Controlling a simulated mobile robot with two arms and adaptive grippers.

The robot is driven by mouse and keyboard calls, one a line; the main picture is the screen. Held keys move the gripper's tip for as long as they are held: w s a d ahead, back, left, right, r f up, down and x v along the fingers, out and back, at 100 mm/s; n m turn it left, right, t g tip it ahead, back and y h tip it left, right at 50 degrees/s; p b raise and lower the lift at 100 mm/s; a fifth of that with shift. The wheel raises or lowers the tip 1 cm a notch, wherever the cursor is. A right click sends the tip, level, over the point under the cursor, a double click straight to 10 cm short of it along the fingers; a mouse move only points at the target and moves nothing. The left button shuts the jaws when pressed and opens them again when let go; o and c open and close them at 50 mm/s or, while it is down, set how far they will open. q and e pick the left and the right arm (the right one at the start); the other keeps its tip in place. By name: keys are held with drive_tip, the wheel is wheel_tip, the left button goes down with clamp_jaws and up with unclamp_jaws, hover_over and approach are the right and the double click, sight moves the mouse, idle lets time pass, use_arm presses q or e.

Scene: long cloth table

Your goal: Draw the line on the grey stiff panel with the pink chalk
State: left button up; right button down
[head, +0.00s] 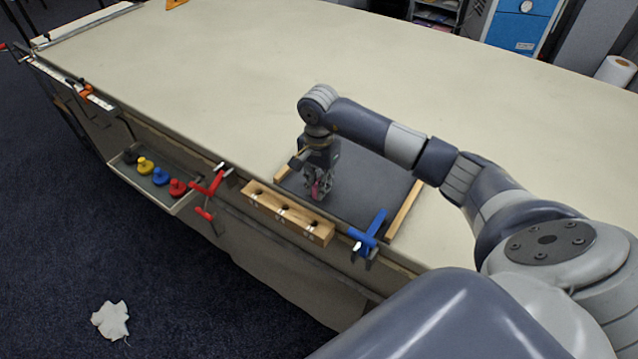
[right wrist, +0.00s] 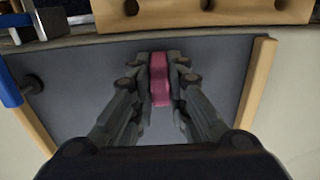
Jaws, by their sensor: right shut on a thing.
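The grey stiff panel (head: 371,190) lies on the cloth table near its front edge, with wooden strips at its left and right sides. It also fills the middle of the right wrist view (right wrist: 75,75). My right gripper (head: 318,190) is over the left part of the panel in the head view, pointing down. It is shut on the pink chalk (right wrist: 159,80), which sits upright between the fingers; the chalk shows as a small pink patch in the head view (head: 315,190). Whether the chalk touches the panel I cannot tell. I see no line on the panel. My left gripper is out of view.
A wooden block with holes (head: 288,213) is at the table's front edge beside the panel. A blue clamp (head: 369,234) grips the panel's near corner; a red clamp (head: 209,189) is farther left. A tray (head: 182,204) holds coloured knobs.

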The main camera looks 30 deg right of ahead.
sight(336, 174)
drive_tip(key=shift+d, duration=0.15)
drive_tip(key=shift+w+d+b, duration=0.4)
drive_tip(key=shift+d+b, duration=0.25)
drive_tip(key=shift+d, duration=0.2)
drive_tip(key=shift+d, duration=0.1)
drive_tip(key=shift+w+d+b, duration=0.4)
drive_tip(key=shift+d+b, duration=0.3)
drive_tip(key=shift+d, duration=0.15)
drive_tip(key=shift+w+d+f+b, duration=0.15)
drive_tip(key=shift+w+d+b, duration=0.15)
drive_tip(key=shift+d+b, duration=0.4)
drive_tip(key=shift+d, duration=0.15)
drive_tip(key=shift+d, duration=0.1)
drive_tip(key=shift+w+d+b, duration=0.2)
drive_tip(key=shift+d+b, duration=0.05)
drive_tip(key=shift+d, duration=0.2)
drive_tip(key=shift+w+d+b, duration=0.2)
drive_tip(key=shift+d, duration=0.25)
